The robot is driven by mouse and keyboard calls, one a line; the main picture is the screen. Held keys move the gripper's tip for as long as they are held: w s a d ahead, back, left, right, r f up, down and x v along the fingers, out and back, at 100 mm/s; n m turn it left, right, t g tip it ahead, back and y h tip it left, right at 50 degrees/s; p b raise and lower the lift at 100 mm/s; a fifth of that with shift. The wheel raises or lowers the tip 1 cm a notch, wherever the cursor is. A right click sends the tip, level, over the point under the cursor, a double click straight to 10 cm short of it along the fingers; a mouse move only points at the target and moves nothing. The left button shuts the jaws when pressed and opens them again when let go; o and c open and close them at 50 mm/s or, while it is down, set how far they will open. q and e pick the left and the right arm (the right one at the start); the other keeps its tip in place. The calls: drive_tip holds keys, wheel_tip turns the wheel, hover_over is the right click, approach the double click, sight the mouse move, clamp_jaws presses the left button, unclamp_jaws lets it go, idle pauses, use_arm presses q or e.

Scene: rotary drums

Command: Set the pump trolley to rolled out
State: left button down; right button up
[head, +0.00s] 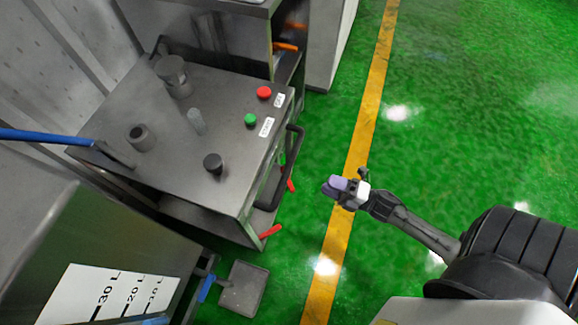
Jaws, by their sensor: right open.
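A grey metal unit (215,120), which I take to be the pump trolley, stands between other machines at the left centre of the head view. Its top carries a red button (264,92), a green button (250,120) and a dark knob (213,163). A black bar handle (290,160) runs along its right-hand front side. My right gripper (335,187) is open and empty, to the right of the handle and apart from it, over the yellow line in the picture. My left gripper is not in view.
Red levers (270,231) stick out low on the unit's front. A tank with a litre scale (118,293) stands at lower left, beside a small grey tray (244,288) on the floor. A blue bar (45,137) enters from the left. The green floor (470,110) at right is clear.

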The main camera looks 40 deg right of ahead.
sight(287, 167)
drive_tip(key=shift+n, duration=0.3)
drive_tip(key=b+x, duration=0.4)
drive_tip(key=x, duration=0.9)
drive_tip(key=shift+w+a+r, duration=0.15)
drive_tip(key=shift+a, duration=0.1)
drive_tip(key=shift+w, duration=0.1)
drive_tip(key=shift+c, duration=0.2)
drive_tip(key=c, duration=0.7)
clamp_jaws()
